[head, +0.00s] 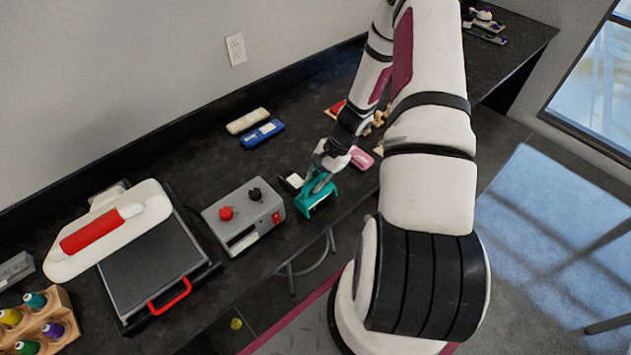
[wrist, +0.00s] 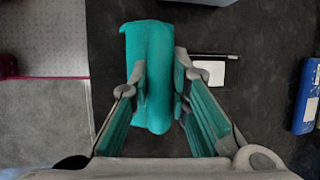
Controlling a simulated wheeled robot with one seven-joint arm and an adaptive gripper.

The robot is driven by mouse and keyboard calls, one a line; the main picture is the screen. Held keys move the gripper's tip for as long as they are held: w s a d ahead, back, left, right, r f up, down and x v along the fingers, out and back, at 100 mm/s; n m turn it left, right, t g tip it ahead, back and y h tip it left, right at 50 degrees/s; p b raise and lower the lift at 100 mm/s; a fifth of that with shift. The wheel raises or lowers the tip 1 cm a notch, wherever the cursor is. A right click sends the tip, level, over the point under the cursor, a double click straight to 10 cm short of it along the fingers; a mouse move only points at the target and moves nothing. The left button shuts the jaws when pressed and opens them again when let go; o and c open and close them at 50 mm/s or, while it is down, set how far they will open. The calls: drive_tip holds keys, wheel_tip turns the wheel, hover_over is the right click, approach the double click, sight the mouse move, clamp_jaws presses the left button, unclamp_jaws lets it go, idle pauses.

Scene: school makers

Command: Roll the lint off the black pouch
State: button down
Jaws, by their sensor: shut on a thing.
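In the wrist view my gripper (wrist: 159,88) has a finger on each side of the teal object (wrist: 157,75), whose wider end points away from the palm. I cannot make out lint or whether the teal object touches anything.
A grey box with knobs (head: 243,214) stands close left of my gripper. Further left is a heat press (head: 155,265) and a spool rack (head: 66,300). Blue (head: 262,134) and cream (head: 247,121) cases lie behind; a pink item (head: 361,158) lies right. The counter's front edge is close.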

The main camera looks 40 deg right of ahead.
drive_tip(key=shift+w+a+b, duration=0.15)
drive_tip(key=shift+w+b, duration=1.85)
drive_tip(key=shift+w, duration=1.7)
drive_tip(key=shift+w+a+b, duration=0.1)
drive_tip(key=shift+w+b, duration=1.85)
drive_tip(key=shift+w, duration=1.75)
wheel_tip(320, 180, up, 7)
drive_tip(key=p, duration=0.2)
